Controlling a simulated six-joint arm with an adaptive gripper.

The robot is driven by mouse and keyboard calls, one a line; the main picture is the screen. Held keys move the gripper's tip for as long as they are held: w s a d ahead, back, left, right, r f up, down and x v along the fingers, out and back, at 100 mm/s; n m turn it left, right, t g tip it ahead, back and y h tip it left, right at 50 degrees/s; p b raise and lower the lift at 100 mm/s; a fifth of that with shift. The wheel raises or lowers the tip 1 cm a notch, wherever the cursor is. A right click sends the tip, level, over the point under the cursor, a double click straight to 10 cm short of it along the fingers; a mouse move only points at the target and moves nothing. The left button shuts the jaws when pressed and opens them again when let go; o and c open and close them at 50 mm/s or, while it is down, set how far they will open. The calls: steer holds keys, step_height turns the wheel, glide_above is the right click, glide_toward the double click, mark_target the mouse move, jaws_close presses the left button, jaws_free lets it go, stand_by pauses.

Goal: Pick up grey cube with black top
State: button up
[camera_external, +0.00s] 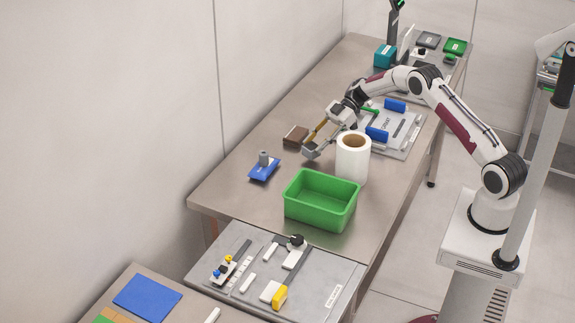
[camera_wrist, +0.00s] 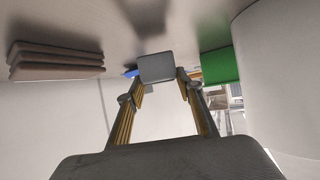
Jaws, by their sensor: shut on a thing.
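A grey cube (camera_wrist: 157,68) sits between the fingertips of my gripper (camera_wrist: 160,84) in the wrist view. Its visible face is plain grey, and I cannot make out a black top. In the external view my gripper (camera_external: 312,147) is low over the table, between the brown block and the white roll, with a small grey block (camera_external: 311,153) at its tips. My gripper is shut on the cube. The cube looks held off the table, but I cannot tell the height of the gap.
A white roll (camera_external: 353,164) stands close on the right. A blue holder with a grey piece (camera_external: 264,168) and a green bin (camera_external: 320,208) are nearer the front. A board with blue parts (camera_external: 402,135) lies behind the roll.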

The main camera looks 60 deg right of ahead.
mark_target(314, 145)
steer(key=shift+r, duration=3.95)
